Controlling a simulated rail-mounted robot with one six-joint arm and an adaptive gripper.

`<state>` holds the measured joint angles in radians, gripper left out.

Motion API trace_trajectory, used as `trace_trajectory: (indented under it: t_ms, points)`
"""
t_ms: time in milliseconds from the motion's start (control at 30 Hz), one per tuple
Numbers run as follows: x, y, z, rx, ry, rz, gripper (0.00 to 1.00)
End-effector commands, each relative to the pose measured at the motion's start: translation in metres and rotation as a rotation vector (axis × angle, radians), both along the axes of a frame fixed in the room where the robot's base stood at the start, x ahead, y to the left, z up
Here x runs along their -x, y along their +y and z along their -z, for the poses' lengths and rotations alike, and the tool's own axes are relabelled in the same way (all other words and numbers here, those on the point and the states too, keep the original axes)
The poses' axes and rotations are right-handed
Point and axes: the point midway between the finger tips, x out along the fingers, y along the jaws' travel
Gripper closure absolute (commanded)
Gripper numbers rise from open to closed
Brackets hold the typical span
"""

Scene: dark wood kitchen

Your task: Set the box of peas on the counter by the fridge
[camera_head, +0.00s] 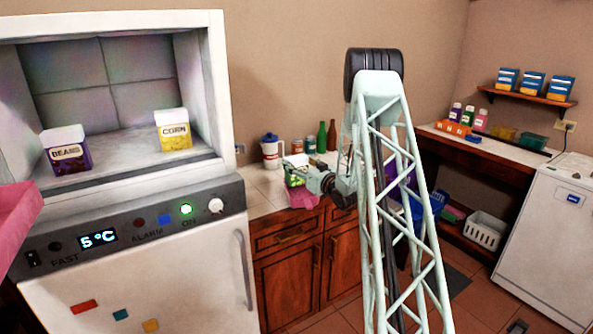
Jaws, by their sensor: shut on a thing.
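The box of peas (294,178), white with a green front, is in my gripper (306,180) over the counter (264,184) by the fridge. My gripper is shut on it. The gripper and arm hide part of the box, and I cannot tell whether its base touches the counter. The fridge (140,290) stands at the left with its upper compartment open. A beans box (67,154) and a corn box (174,134) stand inside that compartment.
A white and blue jug (271,152), cans (297,146) and bottles (332,135) stand along the back of the counter. A pink object (303,198) shows just below the box at the front edge. Some bare counter lies beside the fridge.

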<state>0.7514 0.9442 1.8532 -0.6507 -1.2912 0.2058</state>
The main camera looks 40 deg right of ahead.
Motion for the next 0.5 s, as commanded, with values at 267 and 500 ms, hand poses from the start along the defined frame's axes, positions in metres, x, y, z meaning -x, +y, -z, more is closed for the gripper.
trace_trajectory:
  t_ms: [267, 500]
  points:
    - [0.0, 0.0, 0.0, 0.0, -0.001, 0.0, 0.71]
    - [0.0, 0.0, 0.018, -0.001, 0.0, 0.0, 0.71]
